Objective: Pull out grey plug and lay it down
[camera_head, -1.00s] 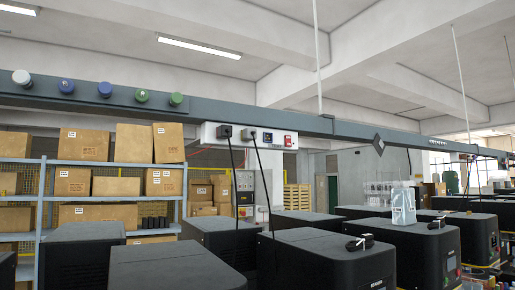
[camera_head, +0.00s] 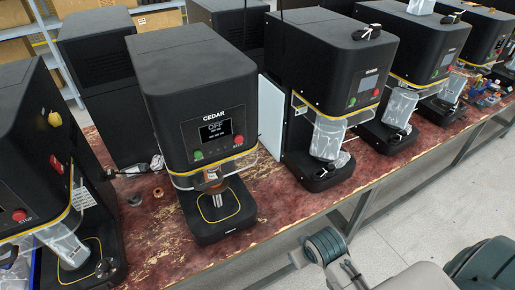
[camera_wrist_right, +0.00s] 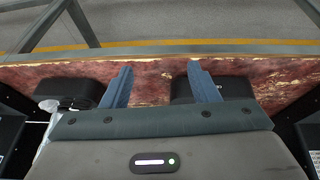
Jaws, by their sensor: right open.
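No grey plug can be made out for sure in the current views. The head view now looks down on the black CEDAR machine (camera_head: 195,80), whose display (camera_head: 215,130) reads OFF. A small pale connector-like piece (camera_head: 156,162) lies on the bench left of this machine, too small to identify. Black coiled leads with plugs lie on top of machines to the right, one of them a near lead (camera_head: 367,32). My right gripper (camera_wrist_right: 160,75) is open and empty in the right wrist view, its two blue fingers apart over the bench edge. My left gripper is not in view.
The worn red bench (camera_head: 270,195) carries a row of black machines, including a second one (camera_head: 335,75) to the right. Small round parts (camera_head: 135,199) lie left of the CEDAR machine. Shelves with boxes (camera_head: 155,20) stand behind. Grey floor (camera_head: 395,195) is open in front.

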